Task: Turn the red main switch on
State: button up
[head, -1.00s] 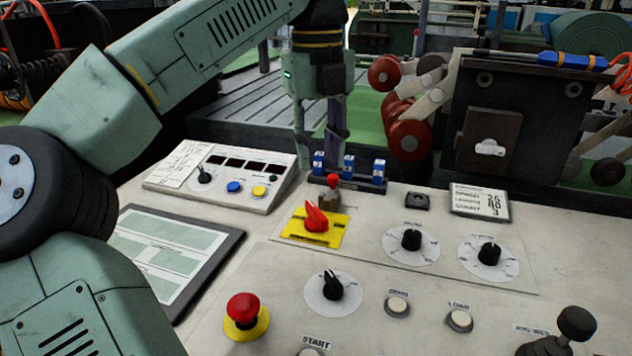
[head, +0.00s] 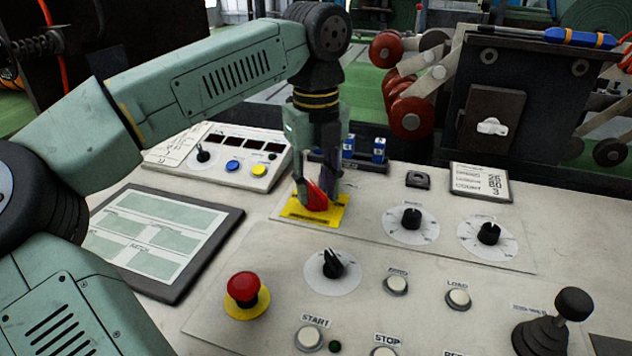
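The red main switch (head: 316,197) sits on a yellow plate (head: 302,213) on the light control panel (head: 362,235). Its red handle shows between the fingers of my gripper (head: 316,193), which points down over it. The fingers stand one on each side of the handle and hide part of it. I cannot tell whether they touch or grip the handle.
A red emergency button (head: 244,288) and a black selector knob (head: 332,264) are in front of the switch. Two black dials (head: 411,218) are to its right. Blue blocks (head: 379,149) stand behind. A box with a display (head: 215,158) is at the left.

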jog(key=shift+c, duration=0.6)
grip_shut()
jog(key=shift+m, duration=0.3)
jog(key=m, duration=0.6)
jog(key=shift+p, duration=0.3)
jog(key=m, duration=0.5)
jog(key=shift+m+p, duration=0.3)
jog(key=shift+m, duration=0.1)
jog(key=m, duration=0.5)
jog(key=shift+m, duration=0.4)
